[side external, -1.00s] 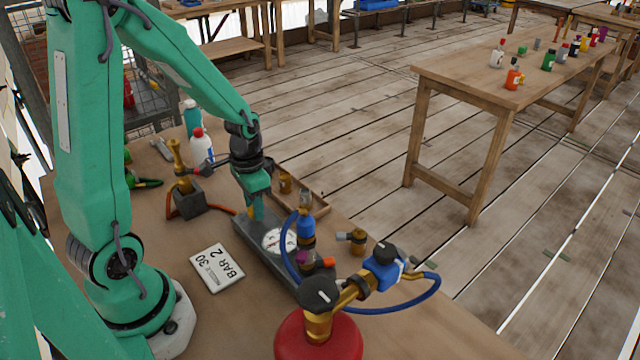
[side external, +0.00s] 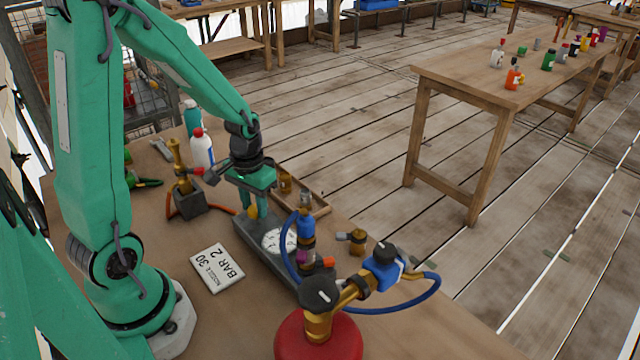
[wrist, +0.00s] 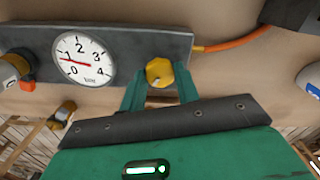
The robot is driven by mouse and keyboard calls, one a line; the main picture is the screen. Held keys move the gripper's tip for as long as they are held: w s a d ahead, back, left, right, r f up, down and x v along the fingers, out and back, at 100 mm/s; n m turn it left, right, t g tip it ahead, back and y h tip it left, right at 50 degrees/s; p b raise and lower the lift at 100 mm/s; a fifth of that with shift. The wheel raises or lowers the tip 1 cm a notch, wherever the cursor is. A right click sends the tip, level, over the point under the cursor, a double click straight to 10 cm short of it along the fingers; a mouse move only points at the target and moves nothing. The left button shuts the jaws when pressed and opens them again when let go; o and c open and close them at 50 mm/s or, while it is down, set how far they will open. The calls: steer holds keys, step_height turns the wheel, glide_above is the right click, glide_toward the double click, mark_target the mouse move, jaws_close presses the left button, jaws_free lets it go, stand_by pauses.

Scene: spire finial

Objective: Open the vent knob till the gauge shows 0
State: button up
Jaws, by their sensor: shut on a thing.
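The yellow vent knob (wrist: 158,72) sits at one end of a grey block (wrist: 130,40). My gripper (wrist: 160,88) is shut on it, one green finger on each side. In the side view the knob (side external: 252,212) shows between the fingers of my gripper (side external: 254,208), which points down. The round white gauge (wrist: 84,59) is on the same block, left of the knob in the wrist view. Its red needle points left, seemingly between 0 and 1, close to 1. The gauge (side external: 279,241) is too small to read in the side view.
A placard (side external: 217,267) reading "NOZZLE 30 BAR 2" lies left of the block. A red cylinder (side external: 318,340) with brass fittings and a blue hose (side external: 425,295) stands in front. A brass torch stand (side external: 187,200) and bottles (side external: 202,148) are behind. A wooden tray (side external: 315,195) lies beyond the block.

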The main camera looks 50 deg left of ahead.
mark_target(255, 209)
steer(key=o, duration=1)
steer(key=shift+c, duration=0.2)
steer(key=shift+r, duration=0.2)
steer(key=shift+r, duration=3.75)
steer(key=shift+r, duration=0.1)
steer(key=s+d+r+m+t, duration=0.3)
steer(key=s+d+r+t, duration=0.2)
steer(key=s+d+r, duration=0.2)
step_height(255, 209, up, 5)
steer(key=shift+s+d+f+t, duration=0.2)
steer(key=shift+s+d+t, duration=0.1)
steer(key=shift+d, duration=0.95)
